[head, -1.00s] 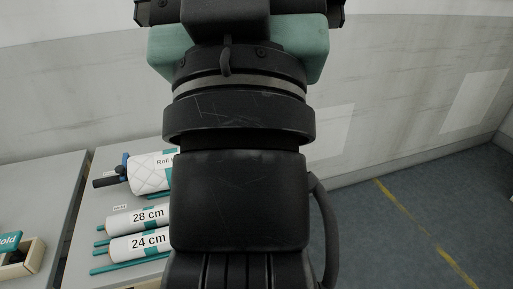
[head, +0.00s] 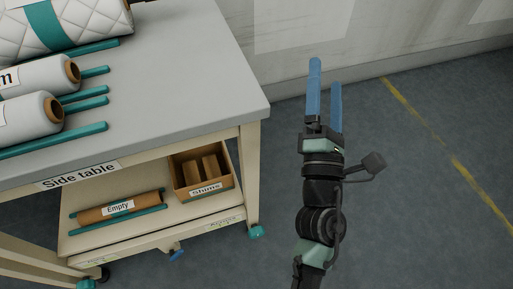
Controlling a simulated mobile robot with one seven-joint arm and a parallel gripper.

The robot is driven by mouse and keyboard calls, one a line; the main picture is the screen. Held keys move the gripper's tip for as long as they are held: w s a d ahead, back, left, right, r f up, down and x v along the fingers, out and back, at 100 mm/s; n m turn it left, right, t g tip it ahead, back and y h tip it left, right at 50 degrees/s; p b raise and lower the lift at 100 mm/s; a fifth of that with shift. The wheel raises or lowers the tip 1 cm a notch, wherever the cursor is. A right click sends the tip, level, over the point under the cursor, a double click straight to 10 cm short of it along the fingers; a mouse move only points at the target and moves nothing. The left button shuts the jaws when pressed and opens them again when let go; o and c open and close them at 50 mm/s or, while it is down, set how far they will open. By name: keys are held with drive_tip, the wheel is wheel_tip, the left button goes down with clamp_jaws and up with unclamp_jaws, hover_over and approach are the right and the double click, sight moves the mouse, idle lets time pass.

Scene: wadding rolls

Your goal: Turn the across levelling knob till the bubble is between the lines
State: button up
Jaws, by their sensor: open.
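My gripper (head: 324,75) has two blue fingers that stand apart, open and empty. It points up the picture over the bare floor, to the right of the side table (head: 190,97), and touches nothing. A small blue knob (head: 177,254) sits low on the front of the table's lower frame, left of and below my gripper in the picture. Small labels are on that lower frame near it, too small to read surely. I cannot make out a bubble or its lines in this view.
White rolls (head: 30,75) lie between teal rails on the table top. The lower shelf holds a brown roll marked Empty (head: 118,207) and a box marked Shims (head: 205,190). A teal foot (head: 257,232) stands under the near right leg. The floor (head: 420,200) to the right is free.

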drive_tip(key=s+a+f+n+g+y+b, duration=0.1)
drive_tip(key=s+f+n+b, duration=0.2)
drive_tip(key=f, duration=0.8)
drive_tip(key=a+f+n+g+y+b, duration=0.1)
drive_tip(key=f+n+g+y+b, duration=0.3)
drive_tip(key=f, duration=0.8)
drive_tip(key=s+f+n+t+h+b, duration=0.15)
drive_tip(key=f+b, duration=0.25)
drive_tip(key=f, duration=0.7)
drive_tip(key=n+g+y+b, duration=0.4)
drive_tip(key=n+g+b, duration=0.2)
drive_tip(key=n+b, duration=0.3)
approach(258, 235)
drive_tip(key=shift+m+h, duration=0.25)
drive_tip(key=shift+m, duration=0.5)
drive_tip(key=b+x, duration=0.7)
drive_tip(key=x, duration=0.3)
drive_tip(key=shift+a, duration=0.2)
drive_tip(key=shift+w+a+b, duration=0.2)
drive_tip(key=shift+w+b, duration=0.1)
drive_tip(key=shift+w, duration=0.2)
drive_tip(key=c, duration=1.3)
